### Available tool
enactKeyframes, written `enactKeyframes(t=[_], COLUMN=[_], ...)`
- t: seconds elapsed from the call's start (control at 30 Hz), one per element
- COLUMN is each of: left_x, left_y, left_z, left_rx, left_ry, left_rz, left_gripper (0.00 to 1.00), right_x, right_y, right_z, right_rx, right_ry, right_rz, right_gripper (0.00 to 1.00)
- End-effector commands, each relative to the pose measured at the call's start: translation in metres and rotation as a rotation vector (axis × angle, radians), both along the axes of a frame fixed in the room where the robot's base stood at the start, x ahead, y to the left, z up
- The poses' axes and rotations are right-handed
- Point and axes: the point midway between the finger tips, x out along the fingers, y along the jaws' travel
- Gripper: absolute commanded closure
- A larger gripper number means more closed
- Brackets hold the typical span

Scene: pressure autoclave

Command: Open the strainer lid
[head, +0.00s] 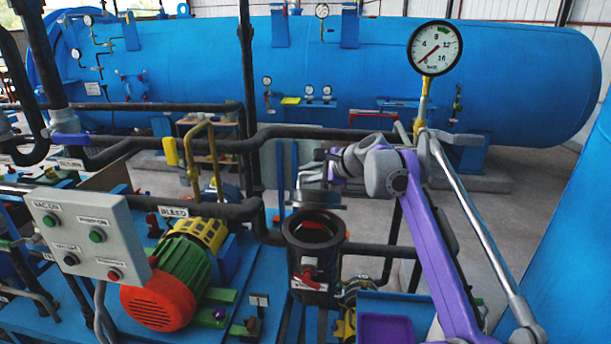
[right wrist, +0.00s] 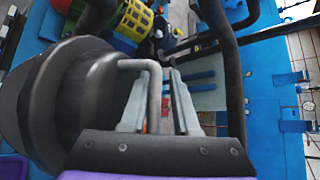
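The strainer is a black upright cylinder (head: 314,262) in the middle of the head view. Its round mouth is uncovered, with a dark hollow inside. Its dark round lid (head: 316,195) is raised and tilted above the back of the mouth. In the right wrist view the lid (right wrist: 85,105) fills the left side, with a grey bent handle (right wrist: 155,90) beside it. My right gripper (right wrist: 158,76) has its fingers close around this handle and appears shut on it. In the head view my right gripper (head: 332,168) is at the lid, its fingers partly hidden. My left gripper is not in view.
A control box (head: 88,237) and a red-and-green motor (head: 165,285) stand left of the strainer. Black pipes (head: 290,132) run behind it. A pressure gauge (head: 435,48) rises at the right. A purple tray (head: 385,328) lies at front right.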

Motion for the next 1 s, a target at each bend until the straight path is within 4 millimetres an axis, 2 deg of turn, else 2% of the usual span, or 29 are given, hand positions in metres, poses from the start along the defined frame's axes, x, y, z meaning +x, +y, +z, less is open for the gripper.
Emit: enactKeyframes(t=[0.3, 0.5, 1.0], left_x=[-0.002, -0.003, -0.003], left_y=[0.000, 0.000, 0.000], left_z=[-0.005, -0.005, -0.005], left_rx=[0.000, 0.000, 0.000], left_ry=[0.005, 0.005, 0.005], left_rz=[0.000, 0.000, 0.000], left_gripper=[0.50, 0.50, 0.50], right_x=[-0.039, -0.057, -0.065], right_y=[-0.038, -0.055, -0.060], right_z=[0.031, 0.046, 0.050], right_rx=[0.001, 0.001, -0.008], right_ry=[0.001, 0.001, -0.002], right_rz=[-0.003, -0.002, 0.004], right_gripper=[0.73, 0.73, 0.73])
